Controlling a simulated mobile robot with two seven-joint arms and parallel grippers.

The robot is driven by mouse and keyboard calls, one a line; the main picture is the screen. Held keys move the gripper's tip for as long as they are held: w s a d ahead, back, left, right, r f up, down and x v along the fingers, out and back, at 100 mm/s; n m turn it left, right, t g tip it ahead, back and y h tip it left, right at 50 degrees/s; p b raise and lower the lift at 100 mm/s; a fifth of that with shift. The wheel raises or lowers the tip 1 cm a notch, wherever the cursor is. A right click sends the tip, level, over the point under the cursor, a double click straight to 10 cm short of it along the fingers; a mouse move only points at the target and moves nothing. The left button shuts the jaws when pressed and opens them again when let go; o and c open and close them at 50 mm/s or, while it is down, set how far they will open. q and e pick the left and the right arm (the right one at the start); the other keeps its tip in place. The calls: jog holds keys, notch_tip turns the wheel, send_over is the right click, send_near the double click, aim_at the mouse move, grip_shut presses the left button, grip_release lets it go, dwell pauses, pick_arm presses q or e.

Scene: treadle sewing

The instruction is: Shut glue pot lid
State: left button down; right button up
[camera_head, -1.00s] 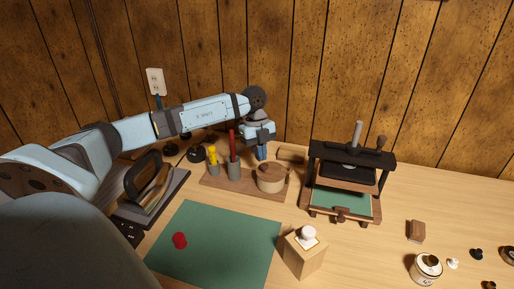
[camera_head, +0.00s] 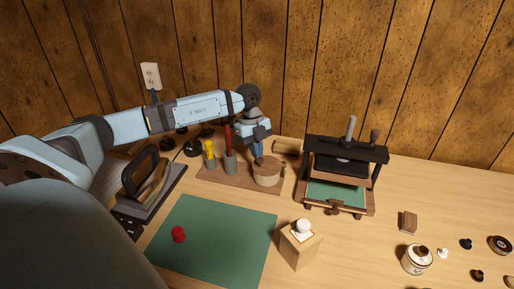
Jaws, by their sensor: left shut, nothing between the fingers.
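The glue pot (camera_head: 266,177) appears to be the round tan pot at the right end of a brown wooden rack on the table. A pale disc-like top shows on it; whether its lid is fully down is too small to tell. My left gripper (camera_head: 258,158) points down at the pot's back left edge, shut and empty. Its fingertips are close to the pot's top, and I cannot tell if they touch it. My right gripper is out of view.
The rack (camera_head: 226,178) also holds yellow- and red-handled tools left of the pot. A dark press (camera_head: 343,170) stands to the right. A green mat (camera_head: 215,240), a wooden block with a white knob (camera_head: 300,248) and a white jar (camera_head: 416,261) are in front.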

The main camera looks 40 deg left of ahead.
pick_arm(q)
jog(key=w+a+r+p, duration=0.2)
jog(key=a+r, duration=0.4)
jog(key=r, duration=0.4)
jog(key=w+d+m+g+y+b, duration=0.1)
jog(key=w+d+m+g+b, duration=0.15)
jog(key=w+m, duration=0.45)
jog(key=shift+m+t, duration=0.25)
jog(key=shift+m, duration=0.25)
jog(key=s+d+f+b, duration=0.1)
jog(key=s+f, duration=0.1)
jog(key=f, duration=0.1)
jog(key=s+d+f, duration=0.1)
jog(key=s+f, duration=0.1)
jog(key=f, duration=0.1)
jog(key=s+d+f+b, duration=0.1)
jog(key=s+f, duration=0.1)
jog(key=f, duration=0.1)
jog(key=shift+s+d+f+b, duration=0.1)
jog(key=shift+s+f+b, duration=0.2)
jog(key=shift+f, duration=0.1)
jog(key=shift+s+d, duration=0.2)
jog(key=shift+s, duration=0.05)
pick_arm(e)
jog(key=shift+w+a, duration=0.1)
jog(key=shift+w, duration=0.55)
